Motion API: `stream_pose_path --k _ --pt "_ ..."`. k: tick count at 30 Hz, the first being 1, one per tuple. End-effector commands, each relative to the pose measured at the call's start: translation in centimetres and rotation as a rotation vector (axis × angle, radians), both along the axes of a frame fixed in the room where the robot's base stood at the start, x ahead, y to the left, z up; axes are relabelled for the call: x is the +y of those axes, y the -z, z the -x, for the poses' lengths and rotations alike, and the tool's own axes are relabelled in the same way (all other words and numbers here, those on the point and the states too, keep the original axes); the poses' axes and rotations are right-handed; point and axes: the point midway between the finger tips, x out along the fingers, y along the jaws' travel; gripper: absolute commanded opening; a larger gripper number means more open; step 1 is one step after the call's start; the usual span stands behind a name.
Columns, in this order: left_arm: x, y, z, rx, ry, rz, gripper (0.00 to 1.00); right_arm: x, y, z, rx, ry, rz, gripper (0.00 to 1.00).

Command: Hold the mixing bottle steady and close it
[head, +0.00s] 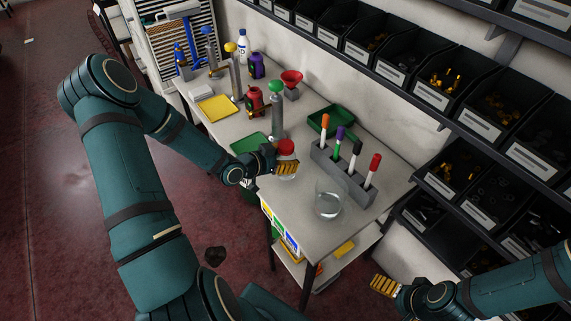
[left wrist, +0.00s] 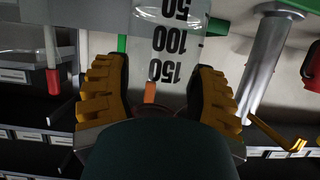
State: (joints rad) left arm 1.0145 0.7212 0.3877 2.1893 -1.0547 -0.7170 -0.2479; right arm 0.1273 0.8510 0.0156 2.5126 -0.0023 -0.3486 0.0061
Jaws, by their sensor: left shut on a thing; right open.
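The mixing bottle (head: 285,156) stands near the middle of the table with a red cap (head: 286,146) at its top. I cannot tell whether the cap is seated tightly. My left gripper (head: 287,168) is shut on the bottle's body, below the cap, and hides part of it. My right gripper (head: 384,286) is open and empty, off the table's front right side.
A glass beaker (head: 329,202) stands right of the bottle. Behind it is a grey rack (head: 345,178) with several markers. A green tray (head: 330,122), a grey post with a green top (head: 277,112) and a red funnel (head: 291,82) are close by. Bins line the wall.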

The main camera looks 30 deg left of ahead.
Motion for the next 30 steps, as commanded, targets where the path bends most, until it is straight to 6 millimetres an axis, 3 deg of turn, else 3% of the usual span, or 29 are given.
stream_pose_path --k 6,18,19,21,30 --pt "0.0 3.0 0.0 0.001 0.000 0.002 0.00 0.0 0.7 0.0 0.000 -0.001 0.000 1.00" --pt "0.0 3.4 0.0 0.000 0.000 0.000 0.00 0.0 1.1 -0.1 -0.002 0.000 0.000 1.00" --pt "0.0 3.4 0.0 0.001 0.000 0.000 0.67 0.0 1.1 -0.1 -0.002 0.000 0.000 1.00" --pt "0.0 3.3 0.0 0.001 0.000 0.000 0.91 0.0 1.0 -0.1 -0.002 0.000 0.000 1.00" --pt "0.0 3.3 0.0 0.001 0.000 0.000 0.92 0.0 0.9 -0.1 -0.002 0.000 0.000 1.00"
